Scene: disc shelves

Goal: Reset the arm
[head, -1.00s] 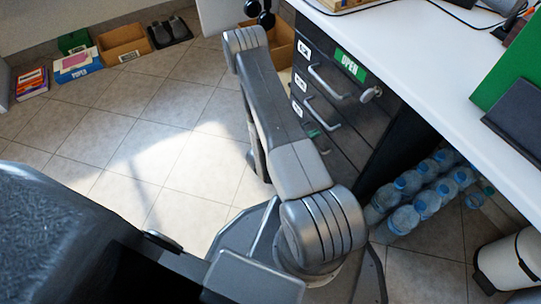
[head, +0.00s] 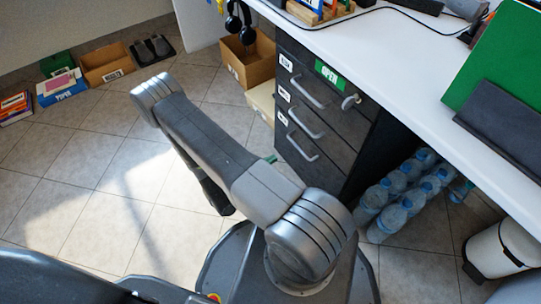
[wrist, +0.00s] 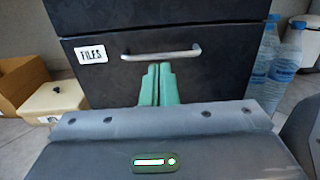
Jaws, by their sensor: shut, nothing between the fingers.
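My gripper (wrist: 157,86) shows in the wrist view as two green fingers pressed together, shut and empty. It points at the front of a dark drawer with a silver bar handle (wrist: 160,53) and a label that seems to read "TILES" (wrist: 91,54). The fingertips appear just below the handle; I cannot tell whether they touch the drawer front. In the head view my grey arm is bent, its elbow out to the left over the floor. Only a small green tip of my gripper (head: 270,159) shows past the arm, left of the drawers.
The dark drawer cabinet (head: 335,160), with an "OPEN" sign (head: 328,72), stands under the white desk (head: 390,60); its drawers look shut. Water bottles (head: 400,200) and a white bin (head: 503,250) stand right. Boxes (head: 108,65) line the wall. Left floor is clear.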

